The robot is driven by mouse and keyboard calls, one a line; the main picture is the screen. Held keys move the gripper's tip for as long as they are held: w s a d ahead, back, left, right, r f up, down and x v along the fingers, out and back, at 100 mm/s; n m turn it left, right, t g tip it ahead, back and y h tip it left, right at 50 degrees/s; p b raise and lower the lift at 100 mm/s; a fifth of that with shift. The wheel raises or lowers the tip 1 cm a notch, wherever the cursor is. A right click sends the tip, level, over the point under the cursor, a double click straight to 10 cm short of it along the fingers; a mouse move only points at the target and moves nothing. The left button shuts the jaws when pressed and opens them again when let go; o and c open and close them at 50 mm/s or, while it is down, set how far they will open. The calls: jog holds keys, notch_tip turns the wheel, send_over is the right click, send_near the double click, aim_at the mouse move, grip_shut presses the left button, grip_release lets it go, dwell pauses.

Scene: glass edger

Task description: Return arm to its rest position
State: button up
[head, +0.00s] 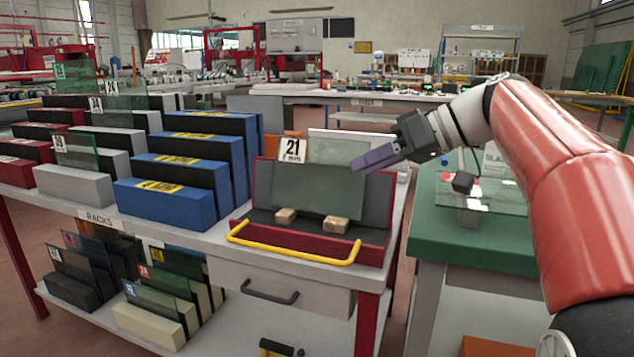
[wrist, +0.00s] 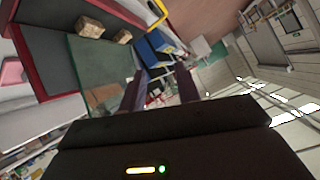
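My gripper (head: 362,161) is at the end of my red arm, reaching in from the right in the head view. Its purple fingers point left, in front of the upper right of the glass pane in the picture; I cannot tell how far apart they are in depth. In the wrist view my gripper (wrist: 161,84) has its two fingers apart, with nothing seen held between them. The glass pane (head: 310,190) leans in a dark red-edged stand, with a card "21 mm" at its top and two wooden blocks at its foot. The pane also shows in the wrist view (wrist: 95,62).
The stand with its yellow handle (head: 293,257) sits on a grey trolley with a drawer (head: 285,293). Blue racks (head: 170,203) and grey racks (head: 75,187) stand to the left, some holding glass. A green bench (head: 470,247) with a clear sheet is at the right, beneath my arm.

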jog(key=s+d+f+m+h, duration=0.2)
jog(key=s+f+m+h, duration=0.1)
jog(key=s+f, duration=0.4)
jog(key=s+d+f+m+h+p, duration=0.1)
jog(key=s+d+f+m+h, duration=0.1)
jog(key=s+f, duration=0.6)
jog(key=s+d+f+m+t+h+p, duration=0.1)
jog(key=s+d+f+m+h, duration=0.1)
jog(key=s+f+m+h, duration=0.2)
jog(key=s+f+h, duration=0.2)
jog(key=s+f, duration=0.2)
jog(key=f, duration=0.2)
jog(key=shift+d+f, duration=0.2)
jog(key=shift+f, duration=0.05)
